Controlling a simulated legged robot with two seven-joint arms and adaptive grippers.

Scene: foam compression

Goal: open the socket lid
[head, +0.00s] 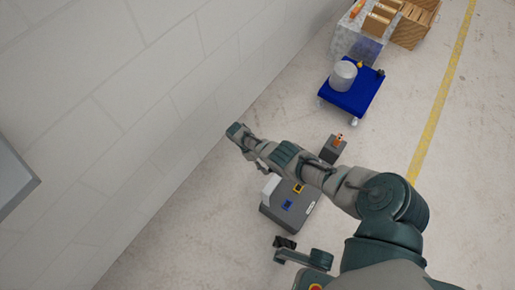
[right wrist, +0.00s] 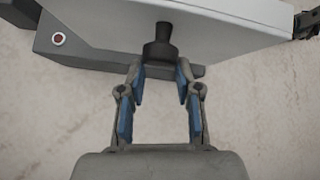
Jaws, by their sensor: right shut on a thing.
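In the right wrist view, a pale, flat-faced panel that looks like the lid (right wrist: 225,22) fills the top of the picture. A black knob-like handle (right wrist: 160,48) stands out from it. My right gripper (right wrist: 160,76) has its blue-padded fingers on either side of the handle's wide end and is shut on it. In the head view, my right gripper (head: 262,165) is partly hidden by my arm, above a grey machine (head: 285,218) with a white block (head: 270,186) at its left. I cannot tell if the lid is open. A dark part, apparently my left gripper (head: 285,242), shows low down; its fingers are unclear.
A grey bar with a red button (right wrist: 59,39) runs beside the lid. A small grey box (head: 333,150) stands behind my arm. A blue cart (head: 352,97) carries a grey cylinder (head: 343,75). A wall (head: 150,110) rises at left. Floor is clear at right.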

